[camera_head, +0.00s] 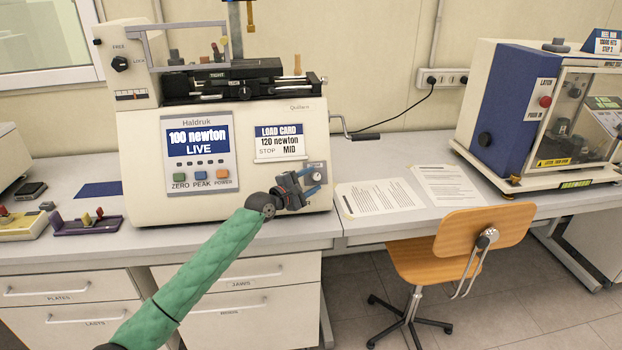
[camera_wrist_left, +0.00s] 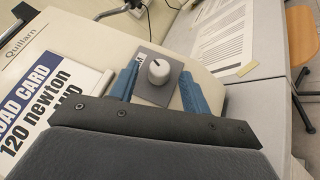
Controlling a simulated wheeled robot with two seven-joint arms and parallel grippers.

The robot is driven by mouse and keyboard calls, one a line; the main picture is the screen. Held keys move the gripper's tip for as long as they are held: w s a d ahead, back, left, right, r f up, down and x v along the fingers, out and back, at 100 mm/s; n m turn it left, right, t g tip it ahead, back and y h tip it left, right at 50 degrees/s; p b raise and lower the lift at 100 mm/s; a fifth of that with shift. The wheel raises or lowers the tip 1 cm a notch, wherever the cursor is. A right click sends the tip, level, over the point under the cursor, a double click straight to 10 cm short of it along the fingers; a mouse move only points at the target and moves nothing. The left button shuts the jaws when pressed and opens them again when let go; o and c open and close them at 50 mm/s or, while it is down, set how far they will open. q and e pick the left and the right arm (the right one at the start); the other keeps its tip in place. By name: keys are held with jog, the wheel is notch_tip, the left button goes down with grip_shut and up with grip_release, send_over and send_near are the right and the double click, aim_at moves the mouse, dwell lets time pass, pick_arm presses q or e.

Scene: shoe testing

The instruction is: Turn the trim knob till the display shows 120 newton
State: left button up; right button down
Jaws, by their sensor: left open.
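The Haldruk tester (camera_head: 220,212) stands on the bench, and its display (camera_head: 197,140) reads "100 newton LIVE". The load card (camera_head: 279,142) beside it reads "120 newton", "STOP MID". The trim knob (camera_wrist_left: 158,71) is a round white knob with a dark pointer line, on a grey square plate (camera_wrist_left: 154,93) at the tester's lower right front. In the head view the knob (camera_head: 317,167) sits just above my left gripper. My left gripper (camera_head: 312,182) is open, and in the wrist view its blue fingers (camera_wrist_left: 160,85) stand on either side of the plate. I cannot tell whether they touch anything.
A crank handle (camera_head: 362,135) sticks out from the tester's right side. Paper sheets (camera_head: 380,197) lie on the bench to the right. A blue and white machine (camera_head: 520,120) stands further right. An orange chair (camera_head: 460,245) is in front of the bench.

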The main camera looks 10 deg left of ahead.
pick_arm(q)
jog(key=shift+w+d, duration=0.15)
jog(key=shift+w, duration=0.05)
pick_arm(e)
jog(key=shift+f, duration=0.2)
pick_arm(q)
jog(key=c, duration=1)
jog(key=shift+m+g, duration=0.3)
jog(key=shift+w+r+m+g, duration=0.1)
jog(key=shift+r+m+g, duration=0.15)
jog(key=shift+m+g, duration=0.55)
jog(key=shift+r+m+g+p, duration=0.15)
jog(key=shift+m+g+p, duration=0.15)
jog(key=shift+g, duration=0.1)
jog(key=shift+w+r+m+g+p, duration=0.1)
jog(key=shift+r+m+g+p, duration=0.05)
jog(key=shift+m+g+p, duration=0.75)
jog(key=shift+m+g+y, duration=0.4)
jog(key=shift+g, duration=0.1)
pick_arm(e)
notch_tip(320, 180, down, 6)
jog(key=s+d, duration=0.1)
jog(key=d, duration=0.1)
jog(key=shift+s+t, duration=0.3)
jog(key=shift+s, duration=0.05)
